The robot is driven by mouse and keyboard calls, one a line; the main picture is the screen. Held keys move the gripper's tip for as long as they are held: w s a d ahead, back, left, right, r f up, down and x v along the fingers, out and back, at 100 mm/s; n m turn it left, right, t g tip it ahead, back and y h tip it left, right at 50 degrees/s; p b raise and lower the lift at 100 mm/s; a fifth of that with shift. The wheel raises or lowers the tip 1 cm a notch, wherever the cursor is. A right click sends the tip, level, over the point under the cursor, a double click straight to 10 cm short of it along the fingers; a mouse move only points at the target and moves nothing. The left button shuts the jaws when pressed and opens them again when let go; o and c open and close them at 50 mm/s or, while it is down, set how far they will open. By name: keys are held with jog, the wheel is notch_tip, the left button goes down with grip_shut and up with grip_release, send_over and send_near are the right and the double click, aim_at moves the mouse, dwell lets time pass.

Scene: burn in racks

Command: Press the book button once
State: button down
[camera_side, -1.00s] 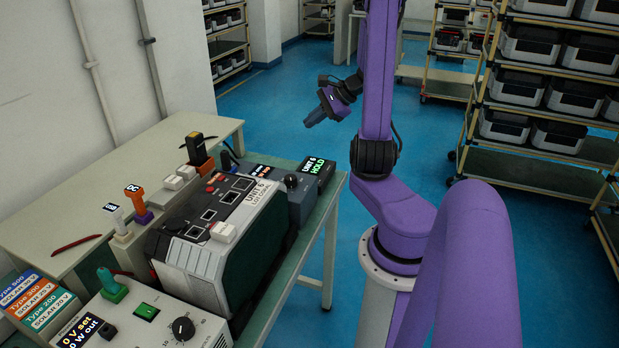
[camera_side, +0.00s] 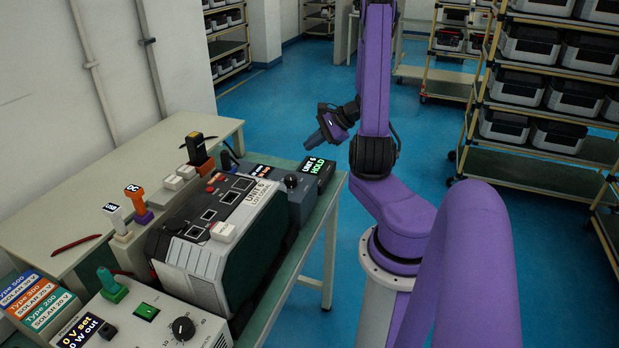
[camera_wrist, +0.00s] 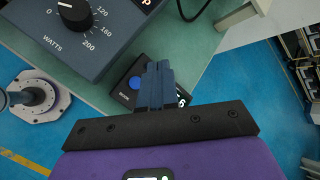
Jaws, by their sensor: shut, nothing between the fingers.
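The book button is a round blue button (camera_wrist: 134,83) on a small dark box with a partly hidden label in the wrist view. In the side view this box (camera_side: 322,185) stands at the bench's far right corner, its screen reading UNIT 6 HOLD; the button cannot be made out there. My gripper (camera_side: 314,141) is above the box in the side view, apart from it. In the wrist view my gripper (camera_wrist: 158,66) has its blue fingers together and empty, just right of the button, covering part of the box and its screen.
A blue-grey unit with a WATTS dial (camera_wrist: 74,12) stands beside the box. The large UNIT 6 device (camera_side: 215,235) and a power supply (camera_side: 150,320) fill the nearer bench. Loaded racks (camera_side: 540,100) stand at right; blue floor lies beyond the bench edge.

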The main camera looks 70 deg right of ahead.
jog(key=shift+f, duration=4.05)
jog(key=shift+f, duration=0.1)
jog(key=shift+f, duration=0.35)
jog(key=shift+f, duration=0.35)
jog(key=shift+r, duration=0.8)
jog(key=shift+r, duration=0.1)
jog(key=shift+r, duration=2.4)
